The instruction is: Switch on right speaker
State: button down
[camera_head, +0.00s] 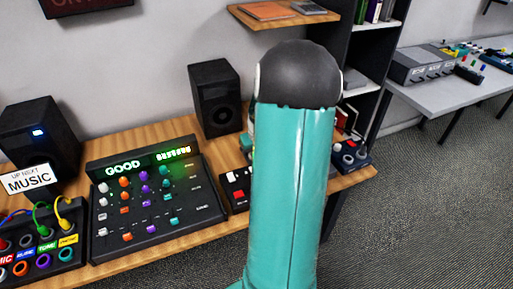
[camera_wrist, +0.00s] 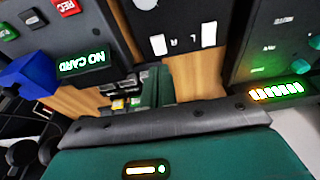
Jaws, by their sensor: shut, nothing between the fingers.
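The right speaker (camera_head: 215,98) is a black box standing upright at the back of the wooden desk (camera_head: 165,258), against the wall. No light shows on its front. The left speaker (camera_head: 37,135) stands further left and shows a lit blue light. In the head view my teal arm hides most of my gripper. The wrist view shows the dark green hand across the bottom and my gripper (camera_wrist: 140,86) at the middle. Its fingers look closed together and empty, over the desk. I cannot make out the right speaker in the wrist view.
A mixer panel (camera_head: 150,195) reading GOOD lies on the desk, left of my arm. A small switch box (camera_head: 236,188) sits beside it. A cable panel (camera_head: 40,245) and a MUSIC sign (camera_head: 30,179) are at the left. A recorder's NO CARD display (camera_wrist: 82,62) shows in the wrist view.

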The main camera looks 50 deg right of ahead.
jog(key=x, duration=0.6)
jog(key=shift+s+a+f, duration=0.25)
jog(key=shift+s, duration=0.05)
jog(key=shift+f, duration=0.7)
jog(key=shift+s, duration=0.1)
jog(key=shift+f+t, duration=0.25)
jog(key=shift+t, duration=0.05)
jog(key=shift+w+d+r, duration=0.35)
jog(key=shift+w+r, duration=0.05)
jog(key=shift+w, duration=0.2)
